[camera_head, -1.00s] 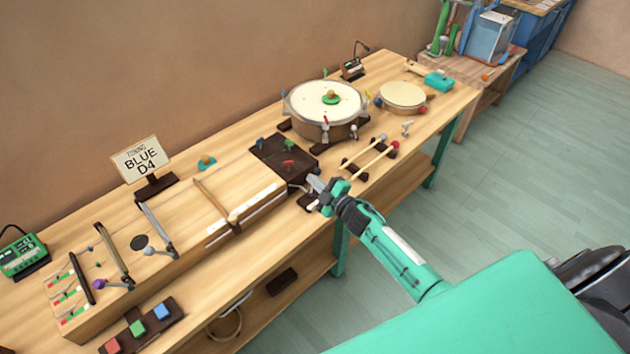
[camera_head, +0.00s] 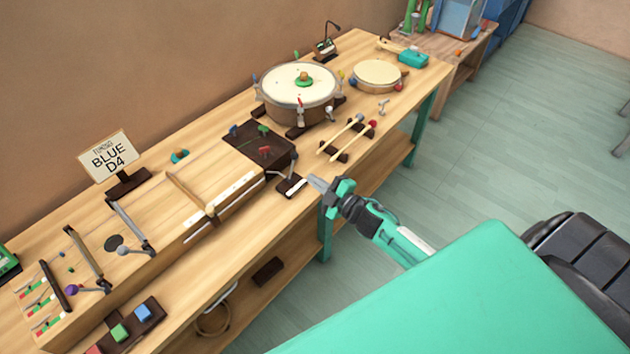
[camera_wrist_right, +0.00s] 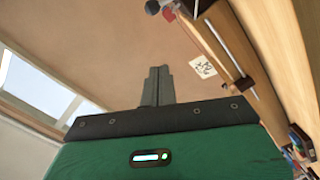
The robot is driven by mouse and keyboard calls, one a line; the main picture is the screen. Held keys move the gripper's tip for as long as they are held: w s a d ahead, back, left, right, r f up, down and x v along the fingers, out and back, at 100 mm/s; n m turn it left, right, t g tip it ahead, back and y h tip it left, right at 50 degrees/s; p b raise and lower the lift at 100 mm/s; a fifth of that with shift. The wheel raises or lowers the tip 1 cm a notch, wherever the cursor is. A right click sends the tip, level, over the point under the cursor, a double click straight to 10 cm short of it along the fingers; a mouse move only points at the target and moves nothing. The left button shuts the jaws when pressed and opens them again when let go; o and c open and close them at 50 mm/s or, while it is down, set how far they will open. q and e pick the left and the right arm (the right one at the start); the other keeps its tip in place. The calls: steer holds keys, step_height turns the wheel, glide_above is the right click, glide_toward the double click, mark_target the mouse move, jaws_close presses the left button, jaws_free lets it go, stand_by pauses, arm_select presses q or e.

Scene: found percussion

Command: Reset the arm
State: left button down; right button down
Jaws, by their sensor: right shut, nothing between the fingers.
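My right gripper (camera_head: 318,184) shows in the head view at the front edge of the wooden bench (camera_head: 215,262), near a small dark block (camera_head: 291,186) with a white strip. Its fingers are shut with nothing between them. The right wrist view shows the closed grey fingers (camera_wrist_right: 157,87) in front of the tan wall, apart from any object. My green right arm (camera_head: 400,243) reaches in from the lower right. My left gripper is not in view.
The bench holds a large drum (camera_head: 299,92), a small drum (camera_head: 377,75), two mallets (camera_head: 350,139), a stringed wooden instrument (camera_head: 150,235), a "BLUE D4" sign (camera_head: 108,157) and a tray of coloured blocks (camera_head: 145,320). The floor (camera_head: 510,130) to the right is mostly clear.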

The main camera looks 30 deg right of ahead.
steer(key=shift+f, duration=0.1)
steer(key=s+d+f+m+g+h, duration=0.15)
steer(key=s+f, duration=0.35)
steer(key=f, duration=0.5)
steer(key=s+f+m+g+h, duration=0.25)
steer(key=s+f, duration=0.25)
steer(key=f, duration=0.5)
steer(key=s+d+f+m+g+h, duration=0.1)
steer(key=s+f+m+g, duration=0.2)
steer(key=f, duration=0.7)
steer(key=s+a+f+m+g, duration=0.1)
steer(key=s+f, duration=0.5)
steer(key=s, duration=0.6)
steer(key=s+a+f+m+g, duration=0.2)
steer(key=s+f+g, duration=0.3)
steer(key=s, duration=0.7)
steer(key=s+a+f+m+g, duration=0.2)
steer(key=s+f, duration=0.6)
steer(key=s, duration=0.5)
steer(key=shift+a+f+g, duration=0.3)
steer(key=shift+a+g, duration=0.1)
steer(key=shift+a, duration=0.35)
steer(key=shift+w, duration=0.1)
